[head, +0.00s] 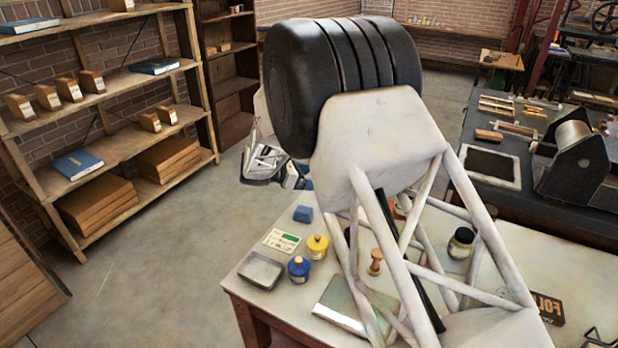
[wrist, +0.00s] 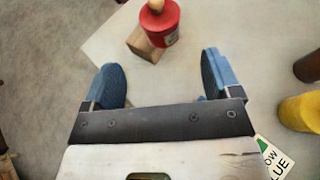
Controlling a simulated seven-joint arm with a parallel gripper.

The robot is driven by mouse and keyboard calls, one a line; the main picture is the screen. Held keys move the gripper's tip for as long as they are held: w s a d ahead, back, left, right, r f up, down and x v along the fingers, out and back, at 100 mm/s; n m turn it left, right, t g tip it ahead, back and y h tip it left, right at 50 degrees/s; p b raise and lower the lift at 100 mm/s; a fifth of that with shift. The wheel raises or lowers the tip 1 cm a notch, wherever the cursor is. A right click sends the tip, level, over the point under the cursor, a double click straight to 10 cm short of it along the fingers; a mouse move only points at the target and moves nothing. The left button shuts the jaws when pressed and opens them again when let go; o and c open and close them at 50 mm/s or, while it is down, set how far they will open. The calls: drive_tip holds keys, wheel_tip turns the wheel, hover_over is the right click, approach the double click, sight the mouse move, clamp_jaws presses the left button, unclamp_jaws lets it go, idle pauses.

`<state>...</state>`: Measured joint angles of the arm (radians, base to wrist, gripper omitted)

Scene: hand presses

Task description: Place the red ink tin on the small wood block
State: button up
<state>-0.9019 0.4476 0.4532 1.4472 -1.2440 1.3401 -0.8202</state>
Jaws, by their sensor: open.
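The red ink tin (wrist: 163,27) has a light knob on top and shows at the top of the wrist view, where the frame cuts the knob off. The small wood block (wrist: 142,44) shows at its lower left, partly covered by the tin. I cannot tell whether the tin rests fully on the block or partly beside it. My gripper (wrist: 162,82) is open, its blue fingers wide apart with nothing between them. The tin and block are ahead of the fingers, apart from them. In the head view my arm hides the tin and block.
A yellow tin (head: 317,247), a blue tin (head: 299,269), a metal tray (head: 261,270) and a label card (head: 282,240) are on the table's left part. A wooden-handled stamp (head: 376,262) and a dark jar (head: 461,243) stand farther right. A hand press (head: 580,160) is behind.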

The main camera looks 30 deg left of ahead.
idle(0.6)
drive_tip(key=s+d+r+m+g+y, duration=0.15)
drive_tip(key=s+d+r+m, duration=0.35)
drive_tip(key=d, duration=0.8)
drive_tip(key=d+r+m+g, duration=0.35)
drive_tip(key=d+r, duration=0.45)
drive_tip(key=d, duration=0.6)
drive_tip(key=s+d+r+m+g+y, duration=0.15)
drive_tip(key=s+d+r+m, duration=0.35)
drive_tip(key=d, duration=0.8)
drive_tip(key=s+d+r+m+g+y, duration=0.1)
drive_tip(key=s+d+r+m, duration=0.15)
drive_tip(key=s+d, duration=0.35)
drive_tip(key=s+d+r+m+g+y, duration=0.1)
drive_tip(key=s+d+r+m, duration=0.15)
drive_tip(key=s+d, duration=0.4)
drive_tip(key=s+d+f+m+y, duration=0.1)
drive_tip(key=s+d+m, duration=0.3)
drive_tip(key=s, duration=0.4)
drive_tip(key=s+d+f+m+t+y, duration=0.1)
drive_tip(key=s+d+m+y, duration=0.2)
drive_tip(key=s, duration=0.6)
drive_tip(key=shift+s+d+m, duration=0.15)
drive_tip(key=shift+d+m, duration=0.95)
drive_tip(key=shift+m, duration=0.05)
drive_tip(key=shift+o, duration=0.5)
